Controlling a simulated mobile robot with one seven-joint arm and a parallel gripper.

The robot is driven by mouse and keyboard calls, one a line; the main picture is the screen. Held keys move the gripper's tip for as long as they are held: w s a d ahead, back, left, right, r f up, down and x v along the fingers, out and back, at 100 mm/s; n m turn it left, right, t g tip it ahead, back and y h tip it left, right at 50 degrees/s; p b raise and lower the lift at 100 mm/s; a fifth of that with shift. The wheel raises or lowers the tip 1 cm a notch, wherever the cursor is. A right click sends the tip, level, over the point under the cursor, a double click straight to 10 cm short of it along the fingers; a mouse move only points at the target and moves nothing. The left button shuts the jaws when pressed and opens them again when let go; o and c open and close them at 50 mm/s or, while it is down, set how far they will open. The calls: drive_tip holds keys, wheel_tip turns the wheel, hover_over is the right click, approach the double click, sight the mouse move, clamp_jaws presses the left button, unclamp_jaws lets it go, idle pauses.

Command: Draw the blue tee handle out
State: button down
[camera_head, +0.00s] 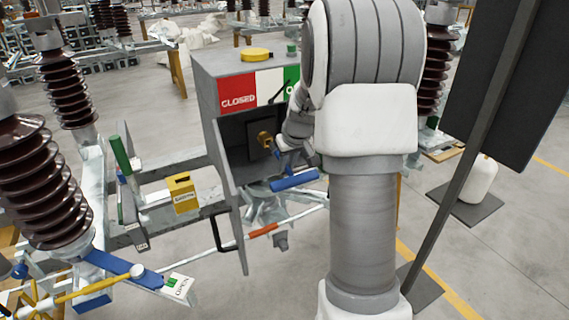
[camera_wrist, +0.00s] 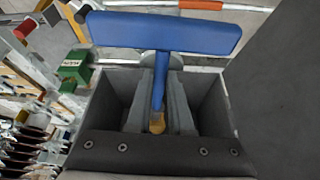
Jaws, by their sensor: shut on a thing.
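The blue tee handle (camera_wrist: 165,33) has a wide crossbar and a stem that runs down to a brass end (camera_wrist: 157,122) in the wrist view. My gripper (camera_wrist: 158,88) has its grey fingers on both sides of the stem, shut on it. In the head view the blue crossbar (camera_head: 295,180) is in front of the grey box (camera_head: 222,80), at its open front. A brass fitting (camera_head: 264,140) shows inside the box. My arm hides the box's right side and most of my gripper there. How far the stem sits in its seat cannot be told.
The box's door (camera_head: 229,205) hangs open at the left. Its red label (camera_head: 238,92) reads CLOSED; a yellow cap (camera_head: 256,54) sits on top. A yellow padlock-like block (camera_head: 182,193), a green post (camera_head: 120,156) and brown insulators (camera_head: 68,88) stand left. A dark panel (camera_head: 508,80) stands right.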

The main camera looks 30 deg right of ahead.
sight(293, 180)
drive_tip(key=shift+s+b, duration=0.6)
drive_tip(key=shift+s, duration=0.65)
